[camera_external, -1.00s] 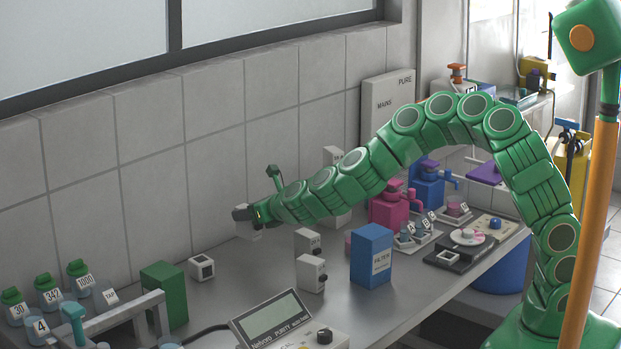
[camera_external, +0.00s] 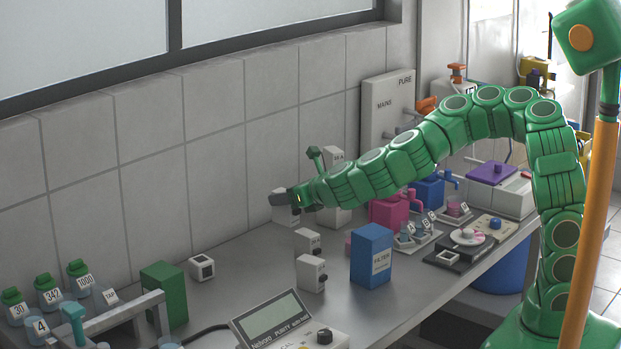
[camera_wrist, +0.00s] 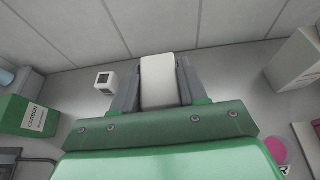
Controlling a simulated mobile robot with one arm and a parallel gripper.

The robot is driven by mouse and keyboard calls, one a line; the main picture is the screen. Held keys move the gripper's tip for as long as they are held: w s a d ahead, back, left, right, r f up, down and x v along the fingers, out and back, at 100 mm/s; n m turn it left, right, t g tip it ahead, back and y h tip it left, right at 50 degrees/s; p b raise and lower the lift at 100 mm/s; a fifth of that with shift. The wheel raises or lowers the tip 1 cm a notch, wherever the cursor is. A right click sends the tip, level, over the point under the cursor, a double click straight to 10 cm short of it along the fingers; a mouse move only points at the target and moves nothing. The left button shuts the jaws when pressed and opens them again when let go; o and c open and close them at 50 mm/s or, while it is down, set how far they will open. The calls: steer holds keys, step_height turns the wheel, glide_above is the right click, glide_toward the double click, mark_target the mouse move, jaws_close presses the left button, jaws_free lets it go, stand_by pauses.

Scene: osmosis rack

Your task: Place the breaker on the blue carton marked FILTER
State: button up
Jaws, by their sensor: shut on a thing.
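My gripper (camera_external: 290,200) is shut on a white box-shaped breaker (camera_external: 286,215), held above the bench near the tiled wall. In the wrist view the breaker (camera_wrist: 160,80) sits between the two dark grey fingers. The blue carton marked FILTER (camera_external: 371,257) stands upright on the bench, to the right of and nearer the camera than my gripper. Its top is bare. The carton is not seen in the wrist view.
Two small white boxes (camera_external: 309,273) stand left of the carton. A green carton (camera_external: 164,296) and a small white block (camera_external: 201,267) are further left. A display unit (camera_external: 270,317) is in front. Pink and blue pumps (camera_external: 388,211) stand behind the carton.

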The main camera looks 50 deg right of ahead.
steer(key=shift+s+d+r+n+y, duration=0.15)
steer(key=shift+d+r+n+y, duration=0.05)
steer(key=shift+r+n+y, duration=0.4)
steer(key=shift+s+d+r+n+y, duration=0.2)
steer(key=shift+r+n+y, duration=0.3)
steer(key=shift+y, duration=0.2)
steer(key=shift+s+d+r+n+g+y, duration=0.3)
steer(key=shift+s+r+n+g+y, duration=0.3)
steer(key=shift+n+y, duration=0.45)
steer(key=s+d+r+n+g+y, duration=0.3)
steer(key=s+r+n+g, duration=0.15)
steer(key=s, duration=0.55)
steer(key=s+d+r+n+g+y, duration=0.3)
steer(key=s+n+g, duration=0.15)
steer(key=s, duration=0.65)
steer(key=s+d+r+n+g+y, duration=0.3)
steer(key=s+n, duration=0.2)
steer(key=s, duration=0.5)
glide_above(371, 232)
step_height(371, 232, down, 10)
steer(key=shift+f+m+h, duration=0.25)
steer(key=shift+f, duration=1.25)
